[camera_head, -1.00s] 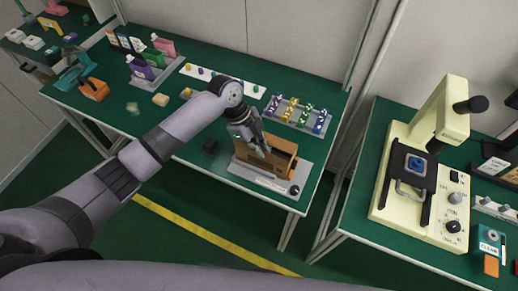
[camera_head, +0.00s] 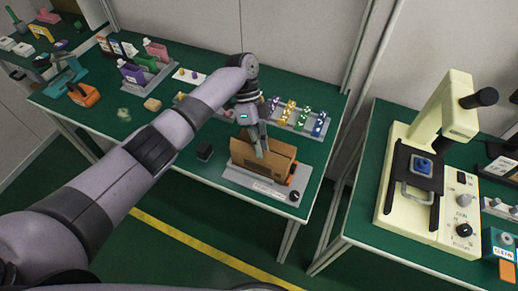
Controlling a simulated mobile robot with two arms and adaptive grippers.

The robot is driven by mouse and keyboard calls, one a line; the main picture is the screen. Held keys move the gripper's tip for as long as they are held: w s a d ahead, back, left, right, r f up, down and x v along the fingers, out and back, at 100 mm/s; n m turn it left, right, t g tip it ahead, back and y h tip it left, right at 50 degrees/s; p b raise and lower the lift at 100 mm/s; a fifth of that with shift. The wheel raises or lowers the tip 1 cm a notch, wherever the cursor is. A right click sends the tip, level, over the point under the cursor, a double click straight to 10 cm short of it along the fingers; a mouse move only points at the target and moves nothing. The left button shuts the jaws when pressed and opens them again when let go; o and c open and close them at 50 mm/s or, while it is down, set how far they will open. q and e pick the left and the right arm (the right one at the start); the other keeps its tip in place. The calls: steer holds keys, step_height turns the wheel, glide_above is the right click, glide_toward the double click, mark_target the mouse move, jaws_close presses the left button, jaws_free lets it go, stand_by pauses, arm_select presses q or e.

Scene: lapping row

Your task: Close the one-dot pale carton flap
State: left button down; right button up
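A brown open-topped carton (camera_head: 247,162) sits on a grey stand (camera_head: 240,177) near the right end of the left green table. One brown panel stands along its far side, and an orange part shows at its right end. Dots on the flaps are too small to make out. My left gripper (camera_head: 262,154) points down at the top of the carton, between the near and far panels. Its fingers look close together, with nothing visible between them. Whether they touch a panel cannot be told. My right gripper is not in view.
A rack of coloured vials (camera_head: 300,116) stands behind the carton. A cream machine (camera_head: 412,206) stands on the right table, across a gap.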

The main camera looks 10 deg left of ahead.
arm_select(q)
steer(key=c, duration=2.4)
jaws_free()
steer(key=c, duration=1.9)
jaws_free()
steer(key=v, duration=1.2)
